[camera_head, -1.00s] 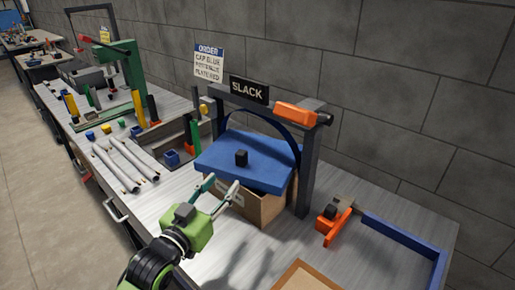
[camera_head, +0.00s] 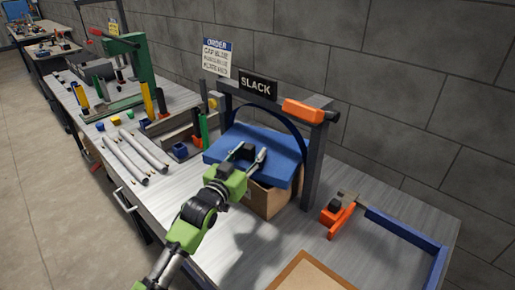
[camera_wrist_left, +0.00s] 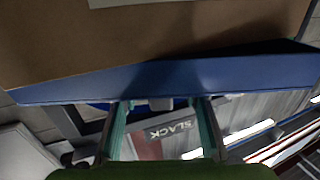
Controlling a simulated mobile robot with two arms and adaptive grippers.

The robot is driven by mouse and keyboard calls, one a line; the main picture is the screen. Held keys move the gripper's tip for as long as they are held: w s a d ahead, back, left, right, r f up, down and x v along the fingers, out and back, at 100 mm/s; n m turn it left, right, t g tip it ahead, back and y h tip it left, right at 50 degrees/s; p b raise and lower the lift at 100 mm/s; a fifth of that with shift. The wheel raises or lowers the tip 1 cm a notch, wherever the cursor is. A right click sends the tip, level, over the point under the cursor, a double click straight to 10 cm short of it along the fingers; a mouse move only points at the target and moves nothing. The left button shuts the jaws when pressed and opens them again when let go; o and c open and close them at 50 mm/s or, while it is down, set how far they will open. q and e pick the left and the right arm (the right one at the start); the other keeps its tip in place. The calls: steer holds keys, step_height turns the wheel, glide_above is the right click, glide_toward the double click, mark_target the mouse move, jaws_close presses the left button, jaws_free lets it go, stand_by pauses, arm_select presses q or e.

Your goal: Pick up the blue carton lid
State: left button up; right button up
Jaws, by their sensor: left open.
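The blue carton lid (camera_head: 268,148) lies tilted on top of a brown cardboard carton (camera_head: 268,200) under the dark frame. I cannot tell whether the fingers touch the knob. My right gripper is not in view.
The dark frame with the SLACK sign (camera_head: 258,87) and an orange block (camera_head: 303,111) stands over the carton. An orange clamp (camera_head: 337,216) and a blue rail (camera_head: 405,232) lie at right. White tubes (camera_head: 130,158) lie at left. A brown board (camera_head: 308,273) is in front.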

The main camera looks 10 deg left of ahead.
arm_select(q)
steer(key=shift+w, duration=0.1)
jaws_close()
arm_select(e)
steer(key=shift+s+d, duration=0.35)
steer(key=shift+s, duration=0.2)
arm_select(q)
steer(key=shift+r, duration=0.15)
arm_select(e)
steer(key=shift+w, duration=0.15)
